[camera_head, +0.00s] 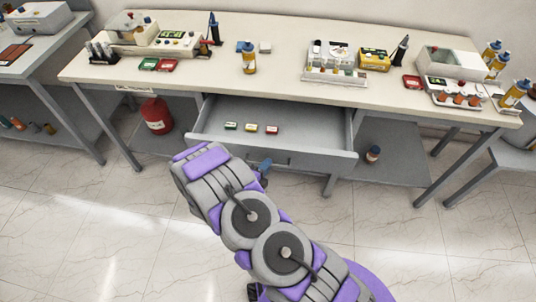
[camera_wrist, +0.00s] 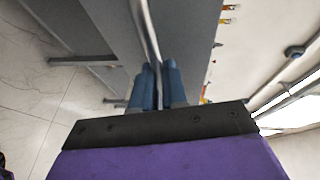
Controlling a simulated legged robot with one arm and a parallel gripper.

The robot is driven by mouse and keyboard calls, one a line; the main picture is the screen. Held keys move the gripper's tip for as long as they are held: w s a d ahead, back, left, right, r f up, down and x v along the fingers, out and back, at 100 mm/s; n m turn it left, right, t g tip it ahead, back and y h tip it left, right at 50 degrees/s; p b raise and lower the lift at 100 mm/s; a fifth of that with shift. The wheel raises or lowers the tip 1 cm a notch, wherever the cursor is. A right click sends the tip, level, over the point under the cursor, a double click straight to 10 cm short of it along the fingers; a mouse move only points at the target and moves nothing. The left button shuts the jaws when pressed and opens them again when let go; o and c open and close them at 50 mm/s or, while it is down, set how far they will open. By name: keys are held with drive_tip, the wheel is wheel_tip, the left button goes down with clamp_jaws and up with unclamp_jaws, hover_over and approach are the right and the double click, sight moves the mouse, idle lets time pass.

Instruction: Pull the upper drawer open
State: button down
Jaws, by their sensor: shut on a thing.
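The upper drawer (camera_head: 318,154) under the long table is pulled out, with its inside showing from above. Three small boxes, green (camera_head: 231,126), yellow (camera_head: 251,128) and red (camera_head: 272,130), lie in it. My gripper (camera_head: 264,167) is at the drawer's front, partly hidden behind my arm in the head view. In the wrist view my gripper's blue fingers (camera_wrist: 159,82) are closed around a thin silver bar, the drawer's handle (camera_wrist: 147,28). The grey drawer front (camera_wrist: 112,25) shows beside it. Any lower drawer is mostly hidden.
The long table (camera_head: 290,88) carries instruments, bottles and small boxes. A red canister (camera_head: 156,115) and a small bottle (camera_head: 373,154) stand on the low shelf either side of the drawer. Other tables stand at far left and right. The tiled floor in front is clear.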

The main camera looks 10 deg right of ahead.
drive_tip(key=shift+s+a+f+b, duration=0.15)
drive_tip(key=shift+s+a, duration=0.1)
drive_tip(key=shift+s, duration=0.6)
drive_tip(key=shift+s+a+b, duration=0.15)
drive_tip(key=shift+s+a, duration=0.1)
drive_tip(key=shift+s, duration=0.55)
drive_tip(key=c, duration=1.4)
unclamp_jaws()
drive_tip(key=shift+w, duration=0.15)
drive_tip(key=shift+o, duration=1.1)
drive_tip(key=shift+a, duration=0.15)
drive_tip(key=b+v, duration=0.4)
drive_tip(key=v, duration=1.3)
drive_tip(key=shift+b, duration=0.3)
drive_tip(key=shift+a, duration=0.1)
